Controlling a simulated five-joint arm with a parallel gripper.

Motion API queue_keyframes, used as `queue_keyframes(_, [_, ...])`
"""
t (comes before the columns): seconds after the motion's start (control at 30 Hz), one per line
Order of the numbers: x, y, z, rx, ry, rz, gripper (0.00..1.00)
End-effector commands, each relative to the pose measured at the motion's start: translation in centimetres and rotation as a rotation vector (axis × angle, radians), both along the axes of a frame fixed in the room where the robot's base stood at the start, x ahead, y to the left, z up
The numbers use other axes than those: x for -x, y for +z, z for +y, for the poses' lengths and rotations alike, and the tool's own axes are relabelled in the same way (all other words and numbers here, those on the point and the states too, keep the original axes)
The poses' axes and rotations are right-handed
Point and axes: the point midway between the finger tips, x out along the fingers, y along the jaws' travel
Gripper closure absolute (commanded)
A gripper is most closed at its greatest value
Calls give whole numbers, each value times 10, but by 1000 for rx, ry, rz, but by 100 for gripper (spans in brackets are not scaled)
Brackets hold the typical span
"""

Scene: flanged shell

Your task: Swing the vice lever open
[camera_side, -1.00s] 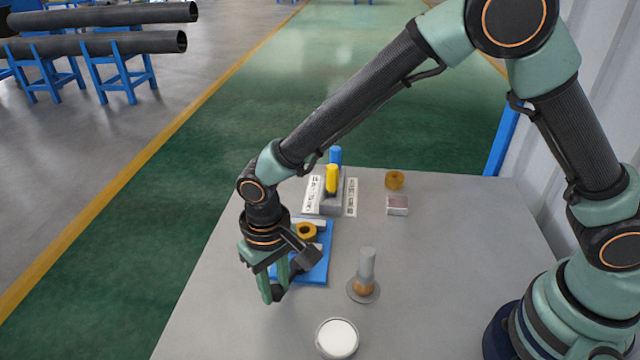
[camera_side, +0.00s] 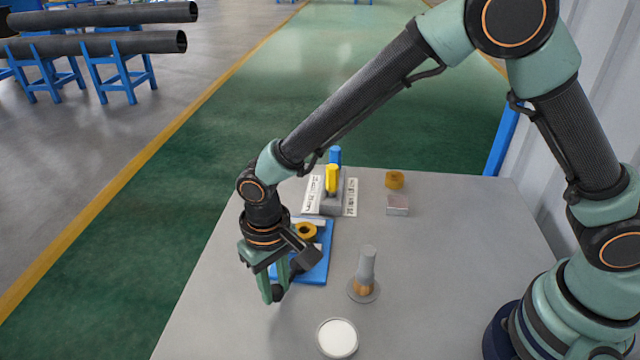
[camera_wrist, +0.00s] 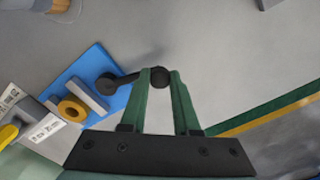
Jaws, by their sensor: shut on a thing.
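The vice has a blue base plate (camera_side: 320,268) under my wrist; it also shows at the left of the wrist view (camera_wrist: 92,66). A yellow ring (camera_wrist: 72,109) sits between its two grey jaws; the ring also shows in the side view (camera_side: 306,231). The black vice lever (camera_wrist: 127,78) runs from a round pivot at the plate's edge to a knob (camera_wrist: 159,78). My gripper (camera_wrist: 160,74) is shut on the knob, one green finger on each side. In the side view my gripper (camera_side: 277,292) partly hides the lever.
A grey block with yellow and blue upright parts (camera_side: 331,182) stands behind the vice between white label plates.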

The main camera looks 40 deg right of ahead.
Motion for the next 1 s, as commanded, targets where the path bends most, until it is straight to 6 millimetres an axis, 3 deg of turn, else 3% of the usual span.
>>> queue_keyframes(0.67, [-1,1,1,0,-9,0,100])
queue_keyframes(1.0, [-13,1,6,-1,-154,-1,100])
